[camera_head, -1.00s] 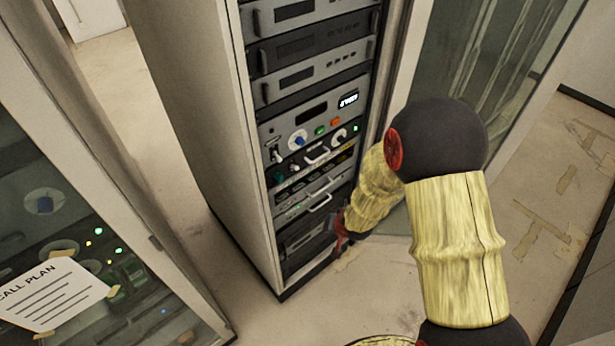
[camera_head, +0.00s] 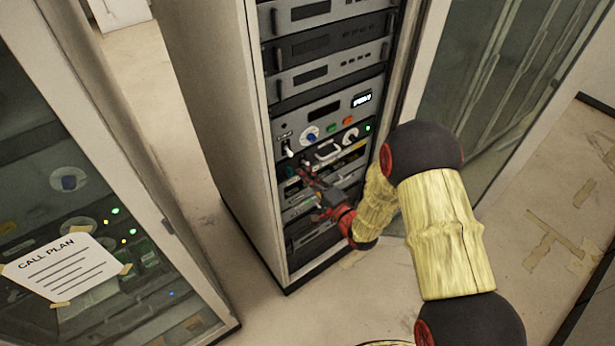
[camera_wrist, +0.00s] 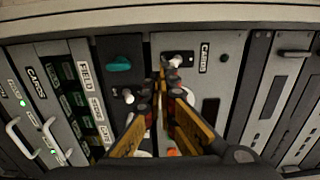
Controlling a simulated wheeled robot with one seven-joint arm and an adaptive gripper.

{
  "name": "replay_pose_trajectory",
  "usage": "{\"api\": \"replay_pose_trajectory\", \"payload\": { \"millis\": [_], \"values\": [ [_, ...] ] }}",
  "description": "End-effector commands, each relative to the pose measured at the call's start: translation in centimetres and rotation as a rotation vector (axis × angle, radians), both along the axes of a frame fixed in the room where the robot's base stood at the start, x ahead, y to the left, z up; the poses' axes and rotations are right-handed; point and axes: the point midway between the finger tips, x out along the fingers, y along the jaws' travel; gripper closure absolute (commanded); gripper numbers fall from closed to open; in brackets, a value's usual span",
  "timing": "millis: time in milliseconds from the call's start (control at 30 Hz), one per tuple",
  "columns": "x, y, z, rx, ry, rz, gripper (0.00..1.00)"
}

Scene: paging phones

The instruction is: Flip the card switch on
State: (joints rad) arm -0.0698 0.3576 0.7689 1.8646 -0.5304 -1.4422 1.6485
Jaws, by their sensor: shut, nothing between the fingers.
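The card switch is a small toggle with a pale lever (camera_wrist: 177,61) beside a CARDS label (camera_wrist: 204,57) in the wrist view. In the head view, a pale toggle (camera_head: 288,150) shows at the left of the rack's control panel. My gripper (camera_wrist: 163,78) is shut and empty. Its tips appear just below the switch in the wrist view; whether they touch it I cannot tell. In the head view my gripper (camera_head: 304,174) is in front of the rack, a little below the toggle.
A teal knob (camera_wrist: 118,64) and another toggle (camera_wrist: 127,97) lie left of the fingers. A blue knob (camera_head: 311,138) and metal handle (camera_head: 327,152) are near the gripper. An open glass door (camera_head: 480,120) stands right of the rack. A cabinet with a CALL PLAN sheet (camera_head: 65,268) is at left.

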Motion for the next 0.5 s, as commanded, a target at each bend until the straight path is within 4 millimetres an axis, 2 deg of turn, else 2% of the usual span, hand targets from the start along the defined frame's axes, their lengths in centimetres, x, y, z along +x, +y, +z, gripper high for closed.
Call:
{"api": "replay_pose_trajectory", "payload": {
  "millis": [500],
  "values": [
    [4.6, 3.2, -0.2, -0.002, -0.001, 0.0, 1.0]
  ]
}}
